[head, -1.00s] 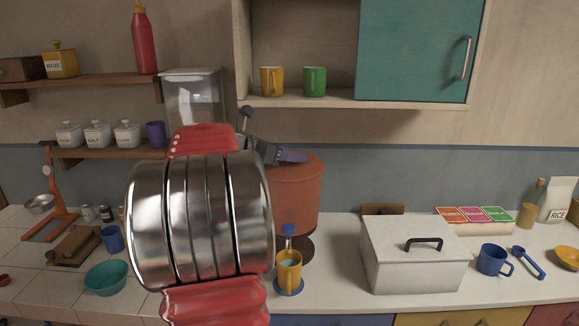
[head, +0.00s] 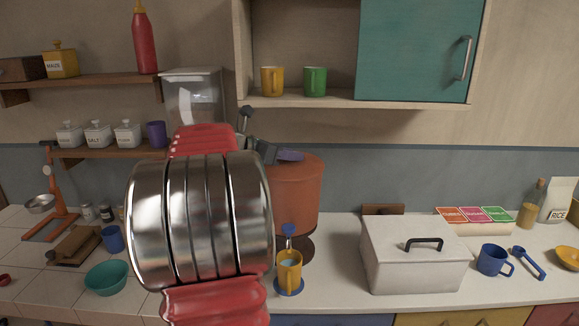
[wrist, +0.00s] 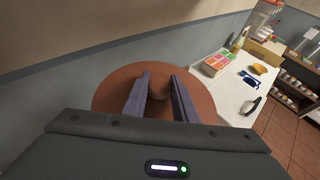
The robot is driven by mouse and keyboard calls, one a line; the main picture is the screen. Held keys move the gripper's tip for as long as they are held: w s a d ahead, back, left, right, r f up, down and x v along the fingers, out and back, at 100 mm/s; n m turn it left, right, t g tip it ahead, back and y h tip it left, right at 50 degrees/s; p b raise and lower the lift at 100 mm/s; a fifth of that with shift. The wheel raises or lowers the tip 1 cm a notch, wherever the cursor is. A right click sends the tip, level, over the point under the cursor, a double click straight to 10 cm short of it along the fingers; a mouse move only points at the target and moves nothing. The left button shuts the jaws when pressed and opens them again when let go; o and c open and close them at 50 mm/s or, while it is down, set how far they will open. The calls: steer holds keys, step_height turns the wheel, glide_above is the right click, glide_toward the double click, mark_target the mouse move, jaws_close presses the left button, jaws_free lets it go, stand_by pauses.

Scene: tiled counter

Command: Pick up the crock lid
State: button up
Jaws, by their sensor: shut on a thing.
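The terracotta crock (head: 297,195) stands on the counter, partly behind my arm. Its round terracotta lid (wrist: 194,92) fills the middle of the wrist view, with a small knob (wrist: 159,91) at its centre. My gripper (wrist: 160,76) has its two purple-grey fingers on either side of the knob and is shut on it. In the head view my gripper (head: 291,155) is at the top of the crock, mostly hidden behind my arm. The lid looks level; I cannot tell whether it is clear of the crock.
A white bread bin (head: 410,262) with a black handle stands right of the crock. A wall shelf (head: 300,98) with two mugs hangs above. The wall is close behind.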

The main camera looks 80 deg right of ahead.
steer(key=shift+r, duration=0.1)
jaws_close()
steer(key=shift+a+r, duration=0.2)
steer(key=shift+r, duration=0.25)
step_height(320, 180, up, 6)
steer(key=shift+r, duration=0.1)
steer(key=s+a, duration=0.4)
steer(key=a, duration=1.5)
steer(key=shift+s, duration=0.2)
